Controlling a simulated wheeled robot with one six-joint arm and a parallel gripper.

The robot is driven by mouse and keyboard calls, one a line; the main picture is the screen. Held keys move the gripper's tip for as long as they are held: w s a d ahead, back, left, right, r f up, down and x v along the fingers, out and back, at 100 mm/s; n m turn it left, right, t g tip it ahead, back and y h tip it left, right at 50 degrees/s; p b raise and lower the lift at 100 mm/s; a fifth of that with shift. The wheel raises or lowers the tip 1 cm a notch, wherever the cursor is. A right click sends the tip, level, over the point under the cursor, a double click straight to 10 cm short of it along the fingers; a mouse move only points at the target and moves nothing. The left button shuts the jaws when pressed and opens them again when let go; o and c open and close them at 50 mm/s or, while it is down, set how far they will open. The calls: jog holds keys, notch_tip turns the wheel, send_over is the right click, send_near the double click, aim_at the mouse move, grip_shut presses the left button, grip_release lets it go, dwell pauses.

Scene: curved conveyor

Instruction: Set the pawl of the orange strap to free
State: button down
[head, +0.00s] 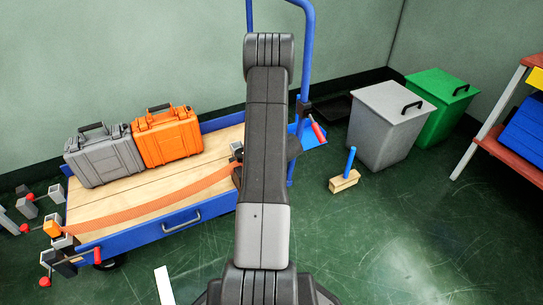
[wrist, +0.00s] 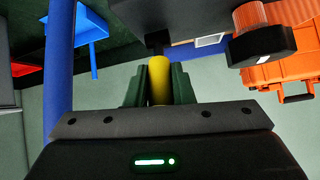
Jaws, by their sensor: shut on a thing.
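The orange strap (head: 160,203) runs across the trolley deck, and its right end passes behind my arm. In the wrist view the strap (wrist: 265,14) meets a dark block with a light end face (wrist: 262,46). My gripper (wrist: 158,72) is shut on a yellow cylindrical grip (wrist: 159,84), which lies between its two dark green fingers. A dark stem (wrist: 158,42) runs from the grip towards a dark grey body. I cannot tell the pawl's setting. In the head view my arm hides the gripper and the yellow grip.
A grey case (head: 104,158) and an orange case (head: 167,137) stand on the trolley deck (head: 115,207). The trolley's blue upright (head: 307,60) is close to my arm. Grey (head: 385,125) and green (head: 437,105) bins stand to the right. Floor in front is mostly clear.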

jog(key=shift+s, duration=0.1)
dwell(0.3)
jog(key=c, duration=1.3)
grip_release()
jog(key=shift+o, duration=0.2)
jog(key=p+v, duration=0.4)
jog(key=v, duration=0.9)
jog(key=shift+s+r, duration=0.25)
jog(key=shift+s, duration=0.1)
jog(key=shift+f, duration=0.1)
